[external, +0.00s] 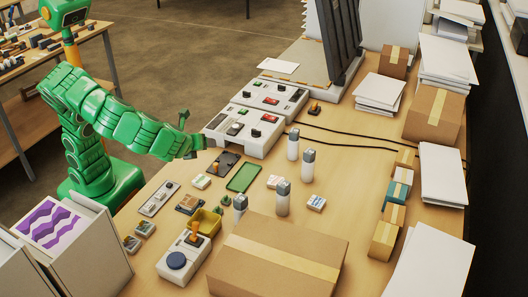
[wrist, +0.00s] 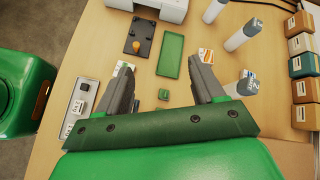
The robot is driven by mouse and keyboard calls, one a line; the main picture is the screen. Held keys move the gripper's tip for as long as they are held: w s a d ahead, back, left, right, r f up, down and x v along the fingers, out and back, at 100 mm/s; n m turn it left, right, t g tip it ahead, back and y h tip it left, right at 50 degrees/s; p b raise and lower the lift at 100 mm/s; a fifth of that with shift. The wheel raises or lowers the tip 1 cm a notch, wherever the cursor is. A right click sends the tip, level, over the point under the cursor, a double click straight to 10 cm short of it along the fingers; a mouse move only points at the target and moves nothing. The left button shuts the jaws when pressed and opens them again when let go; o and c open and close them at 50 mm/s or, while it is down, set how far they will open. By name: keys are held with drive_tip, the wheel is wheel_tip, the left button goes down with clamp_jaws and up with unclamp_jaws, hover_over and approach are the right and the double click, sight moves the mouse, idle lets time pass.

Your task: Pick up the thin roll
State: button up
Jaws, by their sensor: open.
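I cannot tell which is the thin one. In the wrist view, white rolls show at the top right (wrist: 214,10) (wrist: 241,36), and another (wrist: 246,84) stands just right of the right finger. My gripper (wrist: 160,62) is open and empty above the table, its fingers wide apart. In the external view my gripper (external: 196,136) is at the table's left side, left of the rolls.
A small green block (wrist: 164,94) lies between the fingers in the wrist view. A green tray (external: 243,178), a control panel (external: 258,117) and a yellow bin (external: 207,222) are nearby. A large cardboard box (external: 275,262) fills the front. Small boxes (external: 395,195) line the right.

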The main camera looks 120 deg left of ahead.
drive_tip(key=w+d+f+m+t+y, duration=0.1)
drive_tip(key=w+d+f+m+t, duration=0.1)
drive_tip(key=w+d+m, duration=0.3)
drive_tip(key=w+d+f+m+t+y, duration=0.1)
drive_tip(key=w+d+m+y, duration=0.1)
drive_tip(key=w, duration=0.6)
approach(244, 198)
drive_tip(key=a, duration=0.1)
drive_tip(key=a+f, duration=0.2)
drive_tip(key=a, duration=0.1)
drive_tip(key=shift+s+f, duration=0.25)
drive_tip(key=shift+s, duration=0.15)
drive_tip(key=shift+t, duration=0.3)
drive_tip(key=shift+x, duration=3.65)
drive_tip(key=shift+f, duration=0.1)
drive_tip(key=c, duration=1.1)
